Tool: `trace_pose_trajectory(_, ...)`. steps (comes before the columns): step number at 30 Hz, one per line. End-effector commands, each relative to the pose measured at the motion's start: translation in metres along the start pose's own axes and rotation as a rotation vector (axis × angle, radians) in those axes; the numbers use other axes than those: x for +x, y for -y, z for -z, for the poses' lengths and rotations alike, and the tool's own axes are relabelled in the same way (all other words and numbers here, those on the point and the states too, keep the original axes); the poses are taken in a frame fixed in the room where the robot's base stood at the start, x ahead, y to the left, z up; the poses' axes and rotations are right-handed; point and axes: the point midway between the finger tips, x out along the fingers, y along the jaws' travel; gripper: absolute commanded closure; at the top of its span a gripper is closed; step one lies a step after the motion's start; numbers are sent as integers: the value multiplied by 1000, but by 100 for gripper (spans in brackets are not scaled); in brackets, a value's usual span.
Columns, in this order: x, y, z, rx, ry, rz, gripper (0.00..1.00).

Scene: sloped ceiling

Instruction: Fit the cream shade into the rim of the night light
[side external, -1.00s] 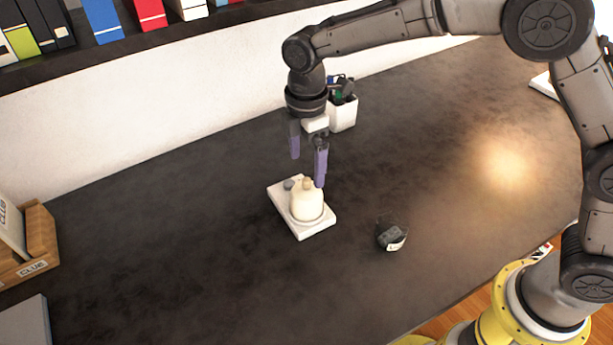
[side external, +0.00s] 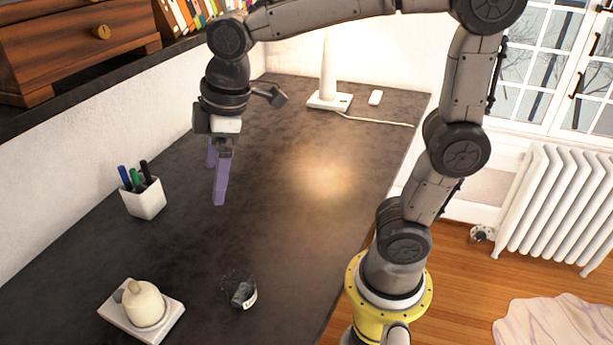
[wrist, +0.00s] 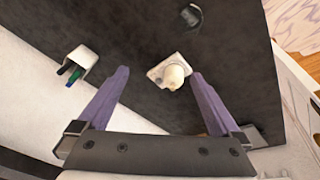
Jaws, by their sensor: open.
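The cream shade (side external: 145,302) stands upright on the white base of the night light (side external: 167,328), at the lower left of the side view. A small grey knob shows beside it on the base. How fully the shade sits in the rim cannot be told. The shade (wrist: 174,76) and base (wrist: 156,75) also show in the wrist view, beyond and between the fingers. My gripper (side external: 215,184) is open and empty, raised over the desk and well apart from the night light. Its purple fingers (wrist: 160,76) are spread in the wrist view.
A white pen cup (side external: 143,198) stands by the wall, between my gripper and the night light. A dark round object with a white label (side external: 240,290) lies right of the night light. A white lamp base (side external: 329,100) is far back. The middle desk is clear.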

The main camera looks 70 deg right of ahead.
Motion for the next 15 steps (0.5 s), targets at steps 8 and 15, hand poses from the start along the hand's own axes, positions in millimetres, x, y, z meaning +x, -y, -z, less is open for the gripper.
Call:
trace_pose_trajectory(8,-25,26,-110,470,-138,-99,0)
trace_pose_trajectory(15,-18,43,-149,665,-200,-129,0)
